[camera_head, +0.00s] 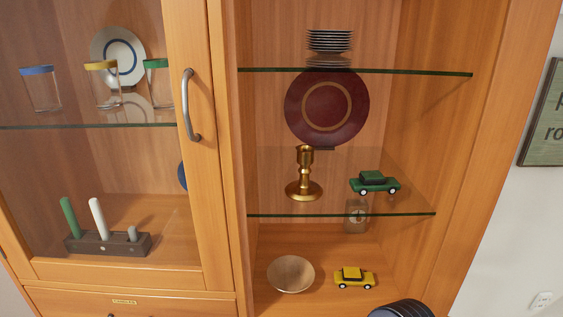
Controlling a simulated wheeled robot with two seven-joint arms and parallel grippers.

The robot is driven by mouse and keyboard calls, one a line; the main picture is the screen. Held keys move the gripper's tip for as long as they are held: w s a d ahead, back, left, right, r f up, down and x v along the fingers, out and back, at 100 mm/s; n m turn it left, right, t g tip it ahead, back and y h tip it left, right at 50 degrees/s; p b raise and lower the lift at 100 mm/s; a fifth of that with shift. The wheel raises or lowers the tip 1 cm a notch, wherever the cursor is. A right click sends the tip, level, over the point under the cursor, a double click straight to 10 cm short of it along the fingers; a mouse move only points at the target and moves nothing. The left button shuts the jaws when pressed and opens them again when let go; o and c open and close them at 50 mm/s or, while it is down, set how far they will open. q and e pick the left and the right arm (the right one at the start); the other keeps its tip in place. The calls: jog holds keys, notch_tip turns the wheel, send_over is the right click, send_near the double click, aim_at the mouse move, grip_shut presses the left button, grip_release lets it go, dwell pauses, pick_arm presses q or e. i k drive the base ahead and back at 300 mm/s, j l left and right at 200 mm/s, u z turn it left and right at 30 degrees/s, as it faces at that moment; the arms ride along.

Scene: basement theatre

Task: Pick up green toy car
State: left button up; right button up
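The green toy car (375,183) stands on the middle glass shelf (335,205) of the cabinet's open right section, near the shelf's right side. It has a dark green roof and pale wheels, and its side faces me. A brass candlestick (304,178) stands to its left with a gap between them. A yellow toy car (354,277) stands lower down, on the cabinet floor. Neither of my grippers shows in the head view.
A maroon plate (327,108) stands behind the candlestick. A stack of plates (329,42) sits on the upper glass shelf (400,72). A shallow bowl (290,273) is below. The glazed left door (190,215) with its metal handle (191,105) is shut. Dark rounded plates (402,308) show at the bottom edge.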

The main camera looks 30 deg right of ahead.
aim_at(369, 181)
jog(key=z, duration=0.4)
jog(key=l+z, duration=0.15)
jog(key=z, duration=0.25)
jog(key=l+z, duration=0.1)
jog(key=z, duration=0.25)
jog(key=l+z, duration=0.1)
jog(key=z, duration=0.3)
